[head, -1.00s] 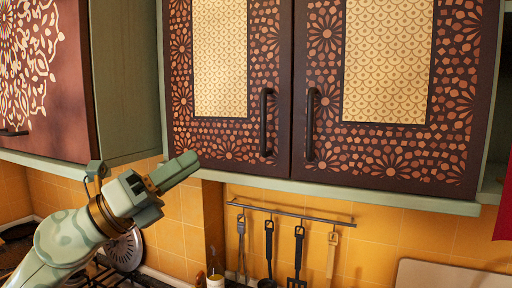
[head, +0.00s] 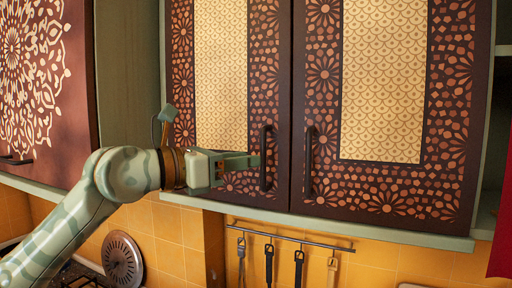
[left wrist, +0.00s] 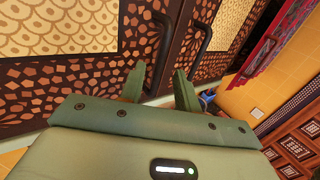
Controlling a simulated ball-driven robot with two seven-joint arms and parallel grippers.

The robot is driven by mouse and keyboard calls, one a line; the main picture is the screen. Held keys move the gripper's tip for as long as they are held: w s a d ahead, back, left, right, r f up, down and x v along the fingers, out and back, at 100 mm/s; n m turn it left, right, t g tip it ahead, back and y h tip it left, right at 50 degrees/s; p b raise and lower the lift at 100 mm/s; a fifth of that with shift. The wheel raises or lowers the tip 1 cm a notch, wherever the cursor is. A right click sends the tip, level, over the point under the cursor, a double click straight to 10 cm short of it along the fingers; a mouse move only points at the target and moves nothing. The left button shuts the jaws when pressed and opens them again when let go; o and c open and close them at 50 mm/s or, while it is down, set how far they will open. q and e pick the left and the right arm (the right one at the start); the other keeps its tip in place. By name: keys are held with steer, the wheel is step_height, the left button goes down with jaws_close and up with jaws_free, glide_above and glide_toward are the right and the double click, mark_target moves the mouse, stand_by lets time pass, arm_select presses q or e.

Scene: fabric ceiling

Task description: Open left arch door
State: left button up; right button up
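The left arch door (head: 181,70), dark brown with orange mosaic and a pale patterned panel, is shut beside the matching right door (head: 452,150). Its black vertical handle (head: 266,158) is near its lower right edge. My left gripper (head: 256,160) is level with the handle, its fingertips at the handle's left side in the head view. In the left wrist view the two green fingers (left wrist: 160,82) are apart, and the left door's handle (left wrist: 166,48) shows between them. Whether they touch it I cannot tell. My right gripper is not in view.
The right door's handle (head: 309,160) is close beside the left one. A green cabinet ledge (head: 360,228) runs below the doors. Utensils hang from a rail (head: 290,238) underneath. Another cabinet (head: 45,90) stands at the left, and a red cloth (head: 502,215) hangs at the right.

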arm_select(q)
steer(key=x, duration=0.3)
steer(key=shift+w+d+p, duration=0.15)
steer(key=shift+d+p, duration=0.1)
steer(key=shift+p, duration=0.15)
steer(key=shift+c, duration=0.3)
jaws_close()
steer(key=shift+a, duration=0.1)
